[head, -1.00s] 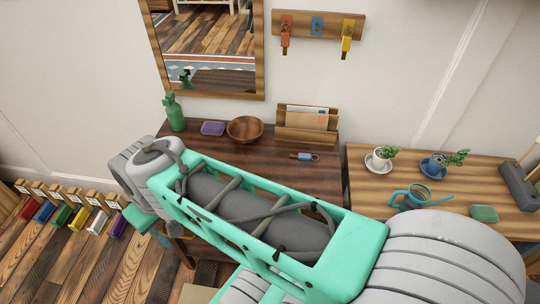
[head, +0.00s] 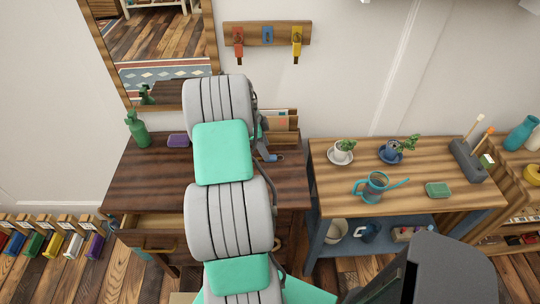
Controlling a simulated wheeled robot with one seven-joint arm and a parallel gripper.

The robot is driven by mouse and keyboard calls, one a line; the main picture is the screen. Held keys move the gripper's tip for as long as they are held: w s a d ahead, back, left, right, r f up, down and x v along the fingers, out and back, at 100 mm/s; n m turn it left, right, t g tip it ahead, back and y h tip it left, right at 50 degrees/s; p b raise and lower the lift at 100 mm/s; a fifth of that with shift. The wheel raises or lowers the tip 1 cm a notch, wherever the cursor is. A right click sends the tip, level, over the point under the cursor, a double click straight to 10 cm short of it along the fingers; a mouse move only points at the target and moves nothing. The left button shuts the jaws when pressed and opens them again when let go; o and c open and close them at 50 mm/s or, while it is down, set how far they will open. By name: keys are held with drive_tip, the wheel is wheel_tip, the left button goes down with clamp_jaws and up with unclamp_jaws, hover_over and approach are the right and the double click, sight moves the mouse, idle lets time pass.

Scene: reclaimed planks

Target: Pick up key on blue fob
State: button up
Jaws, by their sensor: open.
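The key on the blue fob (head: 273,158) lies on the dark wooden table (head: 150,185), near its back right part, in front of the letter holder. It is small and partly covered by my gripper. My gripper (head: 264,148) shows only in part past the right side of my arm, over or right beside the fob. It is open. Most of it is hidden behind the arm, and I cannot tell whether a finger touches the fob.
The letter holder (head: 283,138) is behind the fob. The drawer (head: 150,222) is pulled out.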

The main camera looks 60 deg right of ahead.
drive_tip(key=x, duration=0.3)
drive_tip(key=shift+s+f+p, duration=0.1)
drive_tip(key=shift+f+p, duration=0.15)
drive_tip(key=shift+p, duration=0.05)
clamp_jaws()
